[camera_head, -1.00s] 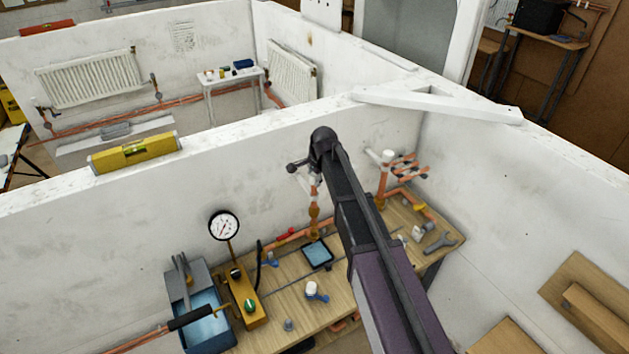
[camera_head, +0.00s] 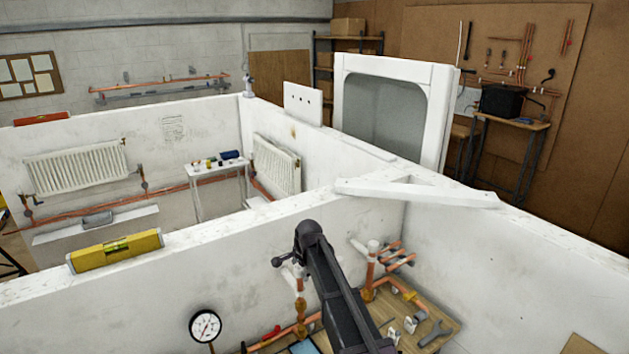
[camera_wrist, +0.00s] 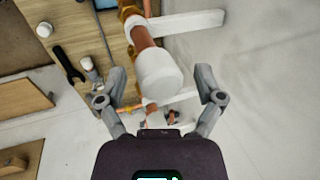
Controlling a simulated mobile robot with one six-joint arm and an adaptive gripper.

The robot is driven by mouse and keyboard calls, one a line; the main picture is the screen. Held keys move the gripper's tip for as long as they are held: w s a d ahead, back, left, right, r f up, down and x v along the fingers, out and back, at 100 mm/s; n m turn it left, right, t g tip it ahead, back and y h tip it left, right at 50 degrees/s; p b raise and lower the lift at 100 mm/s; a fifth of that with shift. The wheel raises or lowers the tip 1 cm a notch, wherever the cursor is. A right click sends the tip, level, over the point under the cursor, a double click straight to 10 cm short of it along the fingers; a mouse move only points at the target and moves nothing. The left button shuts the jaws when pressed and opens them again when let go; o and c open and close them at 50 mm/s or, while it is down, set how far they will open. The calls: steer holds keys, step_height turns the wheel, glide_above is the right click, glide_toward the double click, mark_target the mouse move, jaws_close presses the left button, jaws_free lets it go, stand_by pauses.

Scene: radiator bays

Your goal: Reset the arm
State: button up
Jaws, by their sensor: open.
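My gripper (camera_wrist: 158,88) shows in the wrist view with its two grey fingers spread wide and nothing held between them. A copper pipe (camera_wrist: 142,38) with a white cap (camera_wrist: 158,75) on its end shows between and beyond the fingers; I cannot tell how close it is. In the head view my dark arm reaches up from the bottom over the bench, and its far end is in front of the white wall, beside a capped copper pipe (camera_head: 299,290). The fingers are hard to make out there.
A wooden bench (camera_head: 440,317) with copper pipework and a wrench (camera_head: 434,333) stands in the walled bay. A pressure gauge (camera_head: 205,326) is at the left. A yellow level (camera_head: 117,250) lies on the wall top. A white corner brace (camera_head: 416,191) spans the walls.

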steer(key=shift+w+d+r, duration=0.1)
steer(key=shift+d, duration=0.5)
steer(key=s+d+f+n+g+h+b, duration=0.1)
steer(key=s+d+f+n+b, duration=0.4)
steer(key=s+d+f+b, duration=0.5)
steer(key=s+d+f+n+g+h+b, duration=0.1)
steer(key=s+d+f+n+b, duration=0.5)
steer(key=s, duration=1)
steer(key=d+f+b, duration=0.3)
steer(key=d+f, duration=0.1)
steer(key=d, duration=0.2)
steer(key=shift+s+d+f+g+b, duration=0.2)
steer(key=shift+s+f+g+b, duration=0.15)
steer(key=shift+g, duration=0.05)
steer(key=shift+a, duration=0.1)
